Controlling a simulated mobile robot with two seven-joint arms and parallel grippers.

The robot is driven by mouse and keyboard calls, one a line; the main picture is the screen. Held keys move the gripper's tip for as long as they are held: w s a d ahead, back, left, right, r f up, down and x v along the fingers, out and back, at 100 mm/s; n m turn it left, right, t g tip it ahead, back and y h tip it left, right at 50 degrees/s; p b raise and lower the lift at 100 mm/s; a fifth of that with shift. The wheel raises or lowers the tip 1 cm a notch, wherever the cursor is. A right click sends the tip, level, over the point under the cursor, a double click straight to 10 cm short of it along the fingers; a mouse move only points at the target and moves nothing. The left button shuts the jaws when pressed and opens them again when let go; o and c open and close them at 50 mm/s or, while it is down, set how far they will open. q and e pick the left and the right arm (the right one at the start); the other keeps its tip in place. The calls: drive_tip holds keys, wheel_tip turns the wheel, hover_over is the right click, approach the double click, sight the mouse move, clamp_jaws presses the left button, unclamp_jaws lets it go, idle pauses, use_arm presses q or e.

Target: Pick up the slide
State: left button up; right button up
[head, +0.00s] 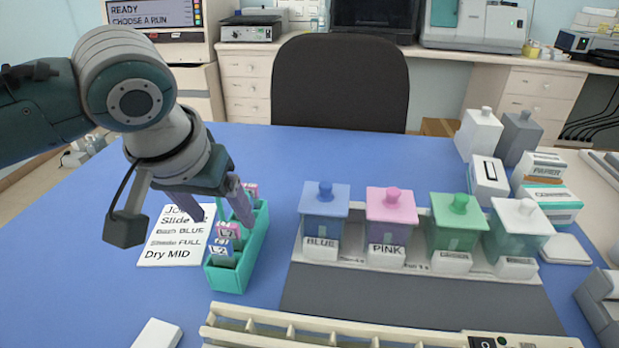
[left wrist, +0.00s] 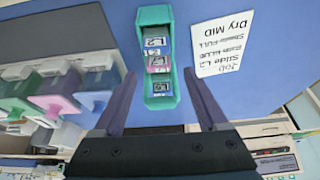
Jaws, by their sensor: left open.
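A teal slide rack (head: 256,246) stands on the blue table, left of the middle. It holds several slides with label ends up. The front slide (head: 221,249) has a blue label that reads L2. A pink-labelled slide (head: 228,230) is right behind it. Further back the rack is partly hidden by my gripper. In the left wrist view the rack (left wrist: 155,15) shows a light blue label (left wrist: 155,42), a pink one (left wrist: 158,63) and a darker one (left wrist: 161,87). My left gripper (head: 217,212) is open and empty above the rack's back part. My right gripper is out of view.
A job card (head: 165,254) left of the rack names slide L2 and bath BLUE. Lidded blue (head: 325,205), pink, green and white baths stand in a row to the right. A cream rail-like tray (head: 255,315) lies in front.

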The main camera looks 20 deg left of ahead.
sight(227, 225)
use_arm(q)
drive_tip(key=x, duration=0.3)
drive_tip(key=shift+f+b, duration=0.3)
drive_tip(key=shift+f, duration=0.1)
drive_tip(key=shift+d, duration=0.1)
clamp_jaws()
